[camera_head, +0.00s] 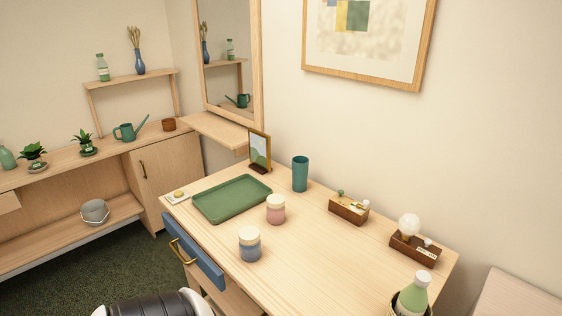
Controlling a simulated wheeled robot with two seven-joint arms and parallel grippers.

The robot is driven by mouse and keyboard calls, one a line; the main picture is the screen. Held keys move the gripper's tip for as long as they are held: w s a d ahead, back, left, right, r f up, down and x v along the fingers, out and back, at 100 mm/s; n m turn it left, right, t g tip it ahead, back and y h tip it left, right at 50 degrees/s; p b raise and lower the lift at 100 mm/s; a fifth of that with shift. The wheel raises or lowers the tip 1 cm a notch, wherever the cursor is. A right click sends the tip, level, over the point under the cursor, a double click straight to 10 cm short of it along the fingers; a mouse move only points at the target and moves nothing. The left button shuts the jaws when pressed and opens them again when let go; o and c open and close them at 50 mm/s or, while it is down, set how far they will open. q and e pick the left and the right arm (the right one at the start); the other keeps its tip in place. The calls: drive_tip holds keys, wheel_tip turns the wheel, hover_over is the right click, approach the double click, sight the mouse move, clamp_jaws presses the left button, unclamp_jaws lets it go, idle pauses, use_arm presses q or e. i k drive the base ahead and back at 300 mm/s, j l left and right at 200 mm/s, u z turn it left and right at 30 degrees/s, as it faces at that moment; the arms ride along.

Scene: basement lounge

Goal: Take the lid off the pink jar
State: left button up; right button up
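The pink jar (276,215) stands upright on the light wood table (322,254), just right of the green tray. Its cream lid (275,201) sits on top of it. Neither of my grippers is in view.
The green tray (232,198) lies empty. A teal cup (300,174) and picture frame (259,150) stand behind. Wooden boxes (349,210) (415,249) line the wall side. A green bottle (413,296) stands at front right. The table's middle is clear.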

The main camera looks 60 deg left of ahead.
sight(274, 217)
drive_tip(key=u, duration=1.85)
drive_tip(key=i+j+z, duration=0.25)
drive_tip(key=j, duration=0.4)
drive_tip(key=i, duration=0.1)
